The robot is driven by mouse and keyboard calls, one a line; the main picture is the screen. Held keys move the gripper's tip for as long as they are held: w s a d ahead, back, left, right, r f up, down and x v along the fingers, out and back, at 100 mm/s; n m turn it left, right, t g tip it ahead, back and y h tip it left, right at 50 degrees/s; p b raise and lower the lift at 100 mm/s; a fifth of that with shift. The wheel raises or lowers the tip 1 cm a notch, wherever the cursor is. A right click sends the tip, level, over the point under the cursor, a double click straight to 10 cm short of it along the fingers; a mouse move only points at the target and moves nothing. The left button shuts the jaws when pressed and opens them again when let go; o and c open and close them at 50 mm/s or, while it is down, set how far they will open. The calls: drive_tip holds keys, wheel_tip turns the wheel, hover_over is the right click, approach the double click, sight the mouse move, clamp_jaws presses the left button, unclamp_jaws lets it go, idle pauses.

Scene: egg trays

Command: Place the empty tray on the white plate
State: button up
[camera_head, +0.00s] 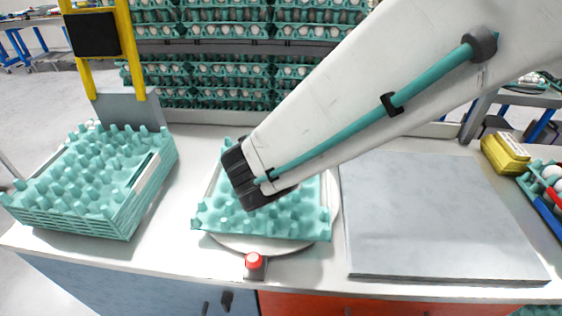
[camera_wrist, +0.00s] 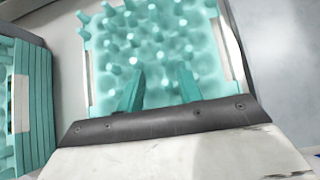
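A teal, empty egg tray (camera_head: 310,218) lies over the round white plate (camera_head: 250,245) in the middle of the table. The plate's rim shows below the tray's front edge and at its right side. I cannot tell whether the tray rests fully on the plate. My gripper (camera_head: 246,178) comes down from the upper right and covers part of the tray. In the wrist view, my gripper (camera_wrist: 160,75) has two teal fingers, spread apart over the tray (camera_wrist: 155,35). I see nothing pinched between them, though the contact at their tips is unclear.
A stack of teal trays (camera_head: 95,190) stands to the left. A flat grey slab (camera_head: 430,215) lies to the right. A red button (camera_head: 254,262) sits at the front edge. A yellow box (camera_head: 505,153) is at far right. Racks of egg trays (camera_head: 225,70) stand behind.

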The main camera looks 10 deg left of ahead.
drive_tip(key=shift+v, duration=0.95)
drive_tip(key=d+r+m+g+h, duration=0.2)
drive_tip(key=d+r+m, duration=0.2)
drive_tip(key=d+m, duration=0.75)
drive_tip(key=d+r+m+g+h, duration=0.3)
drive_tip(key=d+m, duration=0.5)
drive_tip(key=d, duration=0.7)
drive_tip(key=s+d+r+m+g+y, duration=0.1)
drive_tip(key=s+d+m+y, duration=0.1)
drive_tip(key=s+d+m, duration=0.2)
drive_tip(key=s+d+r+m+g+y, duration=0.1)
drive_tip(key=s+d+m, duration=0.3)
drive_tip(key=s+m, duration=0.7)
drive_tip(key=shift+s+d+r+m+g+y, duration=0.25)
drive_tip(key=shift+r+m+g+y, duration=0.15)
drive_tip(key=shift+m+y, duration=0.5)
